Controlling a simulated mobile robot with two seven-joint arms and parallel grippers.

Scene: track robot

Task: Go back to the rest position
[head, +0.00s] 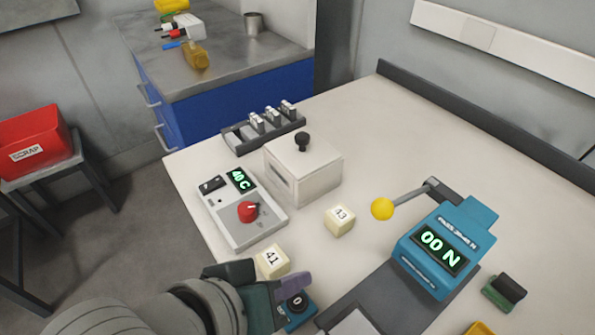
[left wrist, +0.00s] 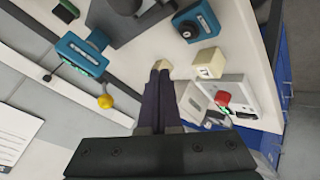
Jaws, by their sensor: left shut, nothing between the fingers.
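My left gripper (head: 300,283) reaches in from the bottom left of the head view, above the near part of the white table. Its fingers are shut with nothing between them. In the left wrist view the closed dark fingers (left wrist: 160,72) point at the table. The cream cube marked 41 (head: 271,261) sits just behind the gripper in the head view, its lower part close to the hand. The cream cube marked 43 (head: 340,220) stands further back, clear of the hand in the head view. My right gripper is not in view.
A controller with a red knob (head: 248,211), a lidded white box (head: 310,172) and a rack (head: 240,139) stand left on the table. A blue press (head: 445,247) with a yellow-ball lever (head: 382,209) is right. A small blue knob unit (head: 297,307) is partly hidden by my gripper.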

